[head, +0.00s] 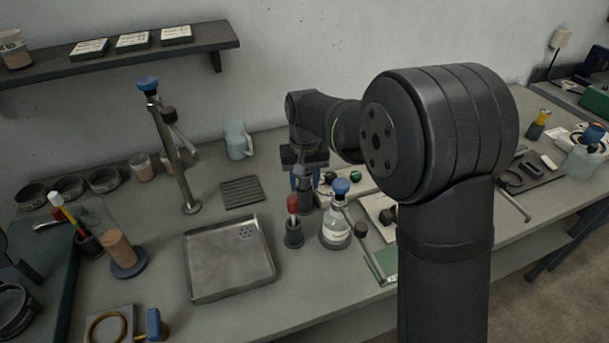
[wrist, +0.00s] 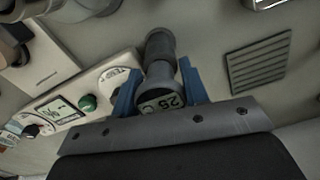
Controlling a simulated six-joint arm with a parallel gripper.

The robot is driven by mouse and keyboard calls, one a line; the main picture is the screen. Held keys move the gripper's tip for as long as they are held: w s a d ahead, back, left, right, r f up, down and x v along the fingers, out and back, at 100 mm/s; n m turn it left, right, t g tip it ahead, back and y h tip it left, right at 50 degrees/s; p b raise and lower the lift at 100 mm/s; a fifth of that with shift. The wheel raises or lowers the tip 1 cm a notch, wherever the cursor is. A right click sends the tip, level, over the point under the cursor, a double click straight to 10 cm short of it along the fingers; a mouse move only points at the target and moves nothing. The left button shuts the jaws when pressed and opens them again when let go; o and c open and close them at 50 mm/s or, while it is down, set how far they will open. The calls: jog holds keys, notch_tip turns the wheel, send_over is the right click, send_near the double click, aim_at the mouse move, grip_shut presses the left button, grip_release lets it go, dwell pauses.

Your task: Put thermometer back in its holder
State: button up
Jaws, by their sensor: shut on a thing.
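My gripper (wrist: 158,92) has its blue fingers shut on the thermometer (wrist: 160,100), whose grey head bears a small display reading about 25 C. In the head view my gripper (head: 302,183) is over the bench, behind a red-topped item (head: 293,205) in a dark round cup (head: 294,236). A grey cylindrical part (wrist: 160,46) shows just beyond the thermometer head in the wrist view. I cannot tell whether it belongs to the thermometer or is a holder below it. The thermometer's lower end is hidden in both views, and I cannot identify its holder for certain.
A blue-stoppered flask (head: 335,232) stands close to the right of the cup. A pale panel with a green knob (wrist: 88,102) lies beside the gripper. A ribbed mat (head: 242,192) and metal tray (head: 199,281) are to the left. A tall metal stand (head: 175,160) rises behind the tray.

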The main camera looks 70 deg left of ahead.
jog(key=o, duration=1.1)
notch_tip(320, 180, up, 17)
jog(key=shift+r, duration=0.15)
notch_tip(320, 180, down, 17)
jog(key=shift+f, duration=0.1)
jog(key=shift+r, duration=0.35)
dwell(0.3)
jog(key=shift+f, duration=0.15)
